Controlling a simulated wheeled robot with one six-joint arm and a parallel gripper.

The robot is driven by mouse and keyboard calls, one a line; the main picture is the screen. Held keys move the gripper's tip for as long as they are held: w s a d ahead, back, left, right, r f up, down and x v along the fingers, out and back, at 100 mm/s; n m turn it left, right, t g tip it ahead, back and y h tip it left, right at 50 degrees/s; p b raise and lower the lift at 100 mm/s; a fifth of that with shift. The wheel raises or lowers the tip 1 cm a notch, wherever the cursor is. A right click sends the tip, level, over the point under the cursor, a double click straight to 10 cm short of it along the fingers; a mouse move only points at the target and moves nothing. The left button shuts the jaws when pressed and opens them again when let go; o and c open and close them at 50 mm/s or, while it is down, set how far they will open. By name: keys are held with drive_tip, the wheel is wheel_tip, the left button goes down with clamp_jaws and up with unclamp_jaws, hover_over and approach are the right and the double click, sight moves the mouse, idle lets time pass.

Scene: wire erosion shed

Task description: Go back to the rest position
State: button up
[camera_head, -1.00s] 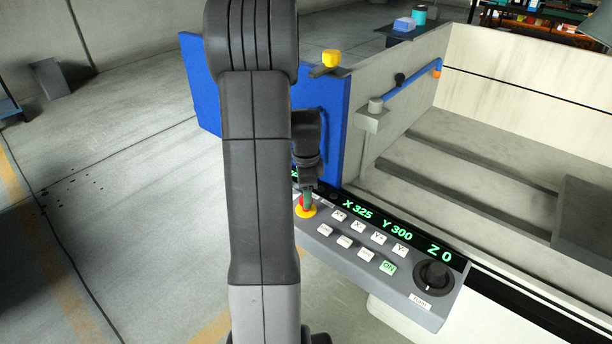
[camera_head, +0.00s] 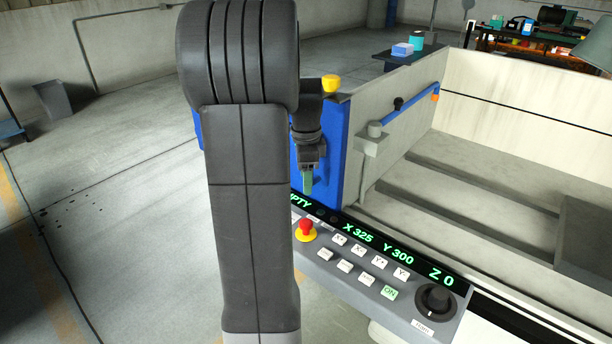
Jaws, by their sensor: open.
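My arm stands upright across the left middle of the head view, with its large dark elbow at the top. My gripper (camera_head: 308,184) is small and partly turned away behind the arm, with a green part at its tip. It is open, and I see nothing held in it. It points down in front of the blue panel (camera_head: 334,150), above the far edge of the control console (camera_head: 335,268). The red emergency button (camera_head: 306,229) on its yellow base is in plain view below the gripper, apart from it.
The console display (camera_head: 372,236) reads X 325, Y 300, Z 0. A black knob (camera_head: 435,299) and several white keys sit beside it. The walled machine tank (camera_head: 480,110) fills the right, with a blue bar (camera_head: 412,100) along its wall.

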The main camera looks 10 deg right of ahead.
sight(306, 222)
drive_tip(key=shift+f, duration=0.15)
wheel_tip(306, 222, down, 15)
drive_tip(key=shift+r, duration=0.1)
idle(0.4)
drive_tip(key=shift+r, duration=0.1)
